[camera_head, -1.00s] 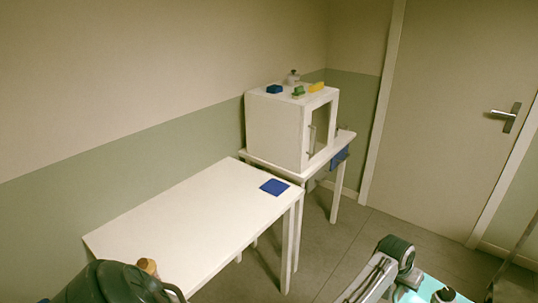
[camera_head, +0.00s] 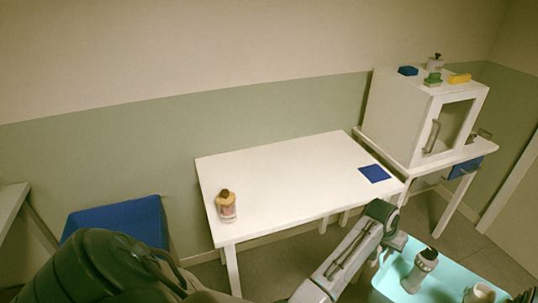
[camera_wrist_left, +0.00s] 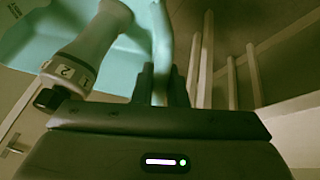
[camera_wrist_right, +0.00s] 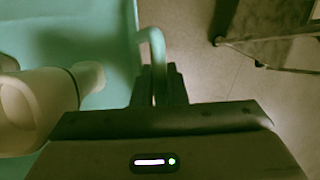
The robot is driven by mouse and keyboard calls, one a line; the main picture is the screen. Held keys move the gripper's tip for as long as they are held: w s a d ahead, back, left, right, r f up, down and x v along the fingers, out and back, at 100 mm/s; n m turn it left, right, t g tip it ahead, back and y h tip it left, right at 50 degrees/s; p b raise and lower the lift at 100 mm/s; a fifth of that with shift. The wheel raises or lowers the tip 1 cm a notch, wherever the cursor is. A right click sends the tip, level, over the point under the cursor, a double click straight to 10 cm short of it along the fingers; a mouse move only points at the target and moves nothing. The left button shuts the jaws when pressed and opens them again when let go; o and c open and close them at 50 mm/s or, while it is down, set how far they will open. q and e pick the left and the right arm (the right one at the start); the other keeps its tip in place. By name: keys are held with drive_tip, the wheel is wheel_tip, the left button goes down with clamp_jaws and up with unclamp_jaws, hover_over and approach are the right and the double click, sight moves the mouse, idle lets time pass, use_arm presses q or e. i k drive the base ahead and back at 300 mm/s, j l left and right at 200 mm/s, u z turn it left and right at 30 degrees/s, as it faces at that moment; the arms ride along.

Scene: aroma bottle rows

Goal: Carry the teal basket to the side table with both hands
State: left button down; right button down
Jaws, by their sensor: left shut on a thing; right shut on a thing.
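The teal basket (camera_head: 452,268) is at the lower right of the head view, partly cut off by the frame. It holds a bottle with a dark cap (camera_head: 421,270) and another bottle (camera_head: 480,294). In the left wrist view my left gripper (camera_wrist_left: 161,78) is shut on the teal handle (camera_wrist_left: 162,45). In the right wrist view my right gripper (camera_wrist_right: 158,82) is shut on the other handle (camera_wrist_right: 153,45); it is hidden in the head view. I cannot tell which table is the side table.
A white table (camera_head: 285,175) stands in the middle, with a bottle (camera_head: 227,206) at its left and a blue mat (camera_head: 374,173) at its right. A white cabinet (camera_head: 405,120) stands on another table at right. A blue box (camera_head: 115,218) and a white table edge (camera_head: 12,200) are at left.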

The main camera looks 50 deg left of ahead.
sight(295, 171)
drive_tip(key=l+u, duration=0.6)
drive_tip(key=u, duration=0.15)
drive_tip(key=l+u, duration=0.4)
drive_tip(key=j, duration=0.1)
